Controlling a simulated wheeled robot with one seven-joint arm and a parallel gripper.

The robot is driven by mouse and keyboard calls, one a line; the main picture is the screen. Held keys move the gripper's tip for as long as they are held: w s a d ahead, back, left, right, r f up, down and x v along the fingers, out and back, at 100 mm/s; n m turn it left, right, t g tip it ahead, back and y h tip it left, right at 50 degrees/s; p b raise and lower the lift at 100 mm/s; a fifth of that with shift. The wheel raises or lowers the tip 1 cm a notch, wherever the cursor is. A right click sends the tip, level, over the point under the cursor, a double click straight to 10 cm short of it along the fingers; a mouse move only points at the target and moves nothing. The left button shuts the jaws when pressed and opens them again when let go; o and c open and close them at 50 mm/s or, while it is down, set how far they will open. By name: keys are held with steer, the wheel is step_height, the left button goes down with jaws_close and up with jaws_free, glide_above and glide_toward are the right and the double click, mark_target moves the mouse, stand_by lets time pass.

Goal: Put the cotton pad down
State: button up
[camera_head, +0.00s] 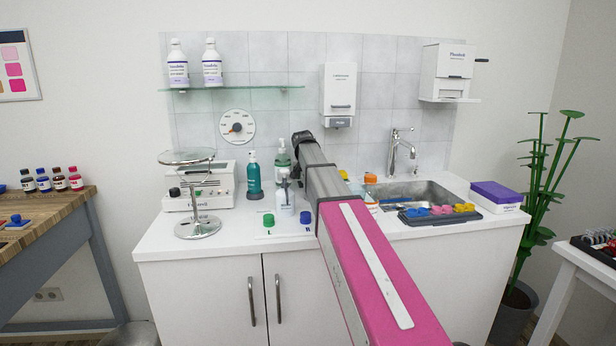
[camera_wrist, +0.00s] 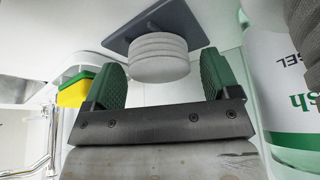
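My gripper (camera_wrist: 160,80) shows in the wrist view with its two green fingers spread wide apart. A round white piece with ridged layers (camera_wrist: 158,58) shows between and beyond the fingertips, below a dark grey square plate (camera_wrist: 190,22). A gap shows at its right side, and I see no clear grip on it. I cannot tell whether this piece is cotton pads, and no separate cotton pad is plain to see. In the head view my arm reaches to the back of the counter and hides my gripper.
The white counter (camera_head: 165,238) holds a teal bottle (camera_head: 254,175), a pump bottle (camera_head: 285,196), a round metal stand (camera_head: 197,228) and a sink (camera_head: 425,188). A white wall dispenser (camera_head: 340,85) hangs above. In the wrist view a large gel bottle (camera_wrist: 290,90) stands close at right.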

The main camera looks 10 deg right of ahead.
steer(key=shift+r, duration=0.3)
steer(key=v, duration=1.2)
